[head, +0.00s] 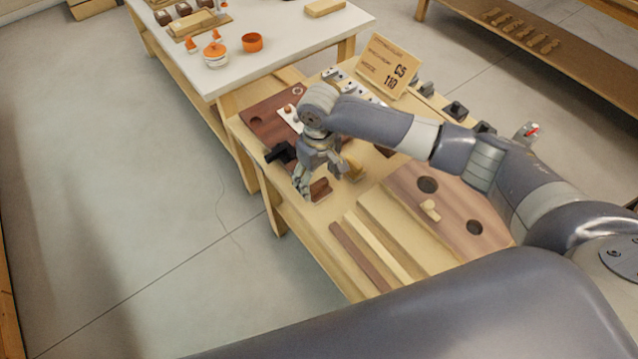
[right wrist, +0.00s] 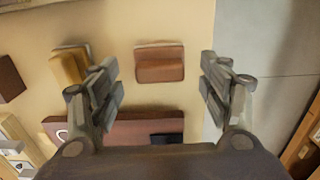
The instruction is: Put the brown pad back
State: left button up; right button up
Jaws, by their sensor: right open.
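The brown pad (head: 320,190) is a small reddish-brown block on the light wooden bench top, near its left edge. It also shows in the right wrist view (right wrist: 160,64), at upper middle, with nothing gripping it. My right gripper (head: 329,181) reaches down over the bench by the pad. In the right wrist view its two fingers (right wrist: 162,80) are spread wide, with the pad seen between and slightly beyond them. The gap between fingers and pad is hard to judge. My left gripper is in neither view.
A yellow piece (head: 354,169) stands just right of the pad. A black object (head: 279,153) and a dark brown board (head: 262,122) lie behind it. A board with round holes (head: 450,205) and wooden strips (head: 362,257) lie nearer. A white table (head: 290,50) adjoins behind.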

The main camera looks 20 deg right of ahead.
aim_at(319, 184)
notch_tip(319, 184, up, 9)
jog(key=b, duration=0.1)
jog(key=shift+r, duration=0.2)
dwell(0.5)
